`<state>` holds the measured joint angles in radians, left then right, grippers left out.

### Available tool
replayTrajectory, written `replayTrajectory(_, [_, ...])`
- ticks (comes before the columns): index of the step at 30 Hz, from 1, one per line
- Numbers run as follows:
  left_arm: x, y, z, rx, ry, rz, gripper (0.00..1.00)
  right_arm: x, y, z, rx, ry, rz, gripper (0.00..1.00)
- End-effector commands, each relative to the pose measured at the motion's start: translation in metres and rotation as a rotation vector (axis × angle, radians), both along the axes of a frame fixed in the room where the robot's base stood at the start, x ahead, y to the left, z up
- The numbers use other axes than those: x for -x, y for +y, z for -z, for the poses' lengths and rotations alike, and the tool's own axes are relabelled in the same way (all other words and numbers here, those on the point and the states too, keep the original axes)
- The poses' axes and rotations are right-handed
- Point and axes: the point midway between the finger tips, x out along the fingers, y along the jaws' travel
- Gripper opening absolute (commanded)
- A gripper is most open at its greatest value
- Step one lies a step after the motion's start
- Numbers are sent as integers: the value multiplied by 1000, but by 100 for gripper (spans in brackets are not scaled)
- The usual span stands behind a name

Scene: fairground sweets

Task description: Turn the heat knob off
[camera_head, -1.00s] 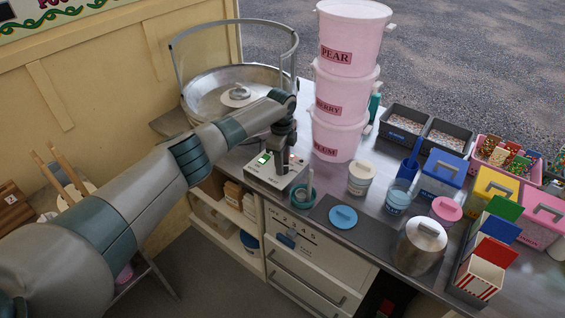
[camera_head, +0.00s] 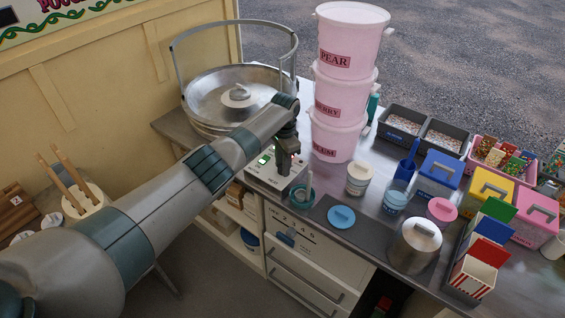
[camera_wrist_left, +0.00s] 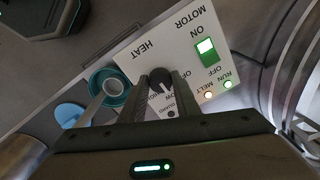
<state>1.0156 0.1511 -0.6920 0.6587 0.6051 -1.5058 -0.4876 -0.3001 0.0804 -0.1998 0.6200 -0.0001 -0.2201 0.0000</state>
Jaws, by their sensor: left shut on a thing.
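The control box (camera_head: 262,180) stands on the counter beside the steel floss pan (camera_head: 205,97). In the left wrist view its panel (camera_wrist_left: 181,48) shows upside down, with HEAT and MOTOR labels. The black heat knob (camera_wrist_left: 159,76) sits below the HEAT label. My left gripper (camera_head: 286,172) points down over the box. In the left wrist view its fingers (camera_wrist_left: 160,88) are shut on the knob, one on each side. They hide part of the knob and its markings, so I cannot read its setting. The motor switch (camera_wrist_left: 207,47) glows green. The RUN lamp is green and the MELT lamp is pale orange.
A teal cup (camera_head: 301,197) stands close to the box. Stacked pink tubs (camera_head: 340,140) rise just behind and to the right. A blue lid (camera_head: 342,217) lies on a dark mat, with a white tub (camera_head: 359,178) and a steel canister (camera_head: 415,245) nearby.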

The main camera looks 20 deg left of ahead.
Motion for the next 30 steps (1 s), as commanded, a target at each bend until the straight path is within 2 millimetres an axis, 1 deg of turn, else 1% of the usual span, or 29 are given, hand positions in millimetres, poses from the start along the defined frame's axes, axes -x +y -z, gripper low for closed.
replayTrajectory(1, [-1, -1, -3, 1, -1, -43, 6, 0, 0, -3, 0, 0, 0, 31])
replayTrajectory(12, [-1, -2, -2, 1, -2, -394, 6, 0, 0, -11, 0, 0, 0, 31])
replayTrajectory(24, [-2, -3, -1, 1, -2, -763, 6, 0, 0, -13, 0, 0, 0, 31])
replayTrajectory(30, [-2, -2, -1, 0, -2, -903, 6, 0, 0, -13, 0, 0, 0, 31])
